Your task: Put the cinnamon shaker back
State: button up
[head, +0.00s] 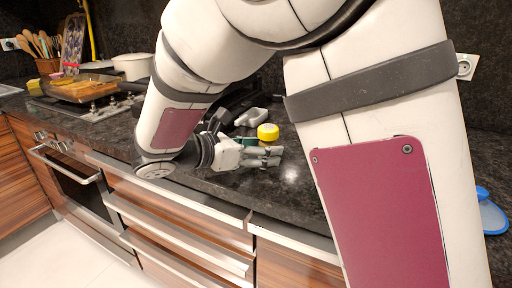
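A small shaker with a round yellow lid (268,132), which I take to be the cinnamon shaker, stands upright at the dark counter's front part. Only its lid and a little below it show clearly. My gripper (268,156) reaches in from the left, low over the counter, with its fingers level with the shaker's body. The fingers hide most of the body. I cannot tell whether they grip it or lie just in front of it. No label can be read.
At the left, a pan of food (82,88) and a white pot (133,66) stand at the stove. A blue-rimmed item (490,212) lies at the far right. My arm covers much of the counter's right side.

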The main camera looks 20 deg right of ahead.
jog(key=shift+r, duration=0.1)
jog(key=shift+s+a+r, duration=0.1)
jog(key=shift+a+r, duration=0.05)
jog(key=shift+a, duration=0.1)
jog(key=p+v, duration=0.2)
jog(key=v, duration=0.9)
jog(key=s+d+r+m+g+y, duration=0.2)
jog(key=s+d+m+g+y, duration=0.35)
jog(key=s+d+m, duration=0.7)
jog(key=s+f+m+y, duration=0.2)
jog(key=s+m+y, duration=0.2)
jog(key=s, duration=0.5)
jog(key=s+f+m+t+y, duration=0.1)
jog(key=s+f+m+y, duration=0.2)
jog(key=s, duration=0.6)
jog(key=shift+a+m+y, duration=0.45)
jog(key=shift+m+y, duration=0.1)
jog(key=shift+m, duration=0.7)
